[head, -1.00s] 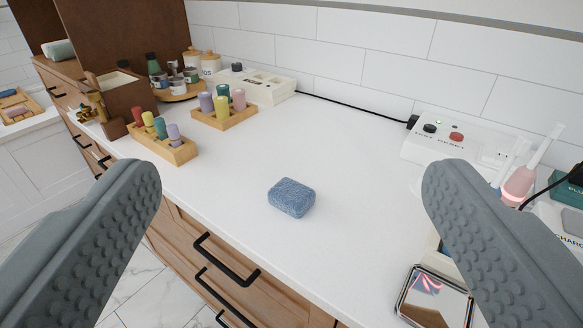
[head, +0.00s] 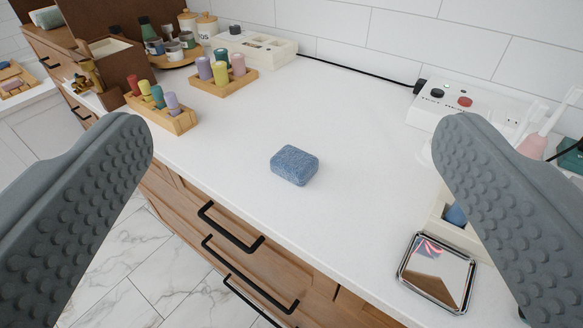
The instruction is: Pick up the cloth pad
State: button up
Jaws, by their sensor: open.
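The cloth pad (head: 294,166) is a small blue, rounded block with a fuzzy surface. It lies flat on the white countertop (head: 330,108), near the front edge, in the middle of the head view. My gripper (head: 291,140) is open and empty, with one grey, studded finger at each side of the view. The pad shows between the two fingers and apart from both, farther off than the fingertips. Nothing hides the pad.
A mirror tray (head: 437,272) lies at the right front, partly beside my right finger. A white switch box (head: 440,105) and toothbrushes stand behind it. Wooden peg racks (head: 172,121) stand at the left. The counter around the pad is clear.

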jog(key=w+f+m+g, duration=0.25)
jog(key=w+g, duration=0.45)
jog(key=w, duration=0.5)
jog(key=m+g, duration=0.5)
jog(key=g, duration=0.5)
send_near(294, 157)
jog(key=shift+n, duration=0.25)
jog(key=f, duration=0.4)
jog(key=shift+s+d+f, duration=0.2)
jog(key=shift+s+f, duration=0.1)
jog(key=shift+f, duration=0.1)
jog(key=shift+w+a+f, duration=0.1)
jog(key=shift+w+f, duration=0.05)
jog(key=shift+f, duration=1.2)
jog(key=shift+w+a+f, duration=0.1)
jog(key=shift+w+f, duration=0.05)
jog(key=shift+f, duration=1.2)
jog(key=c, duration=1.1)
jog(key=shift+r, duration=0.15)
notch_tip(294, 157, up, 10)
jog(key=shift+f, duration=0.1)
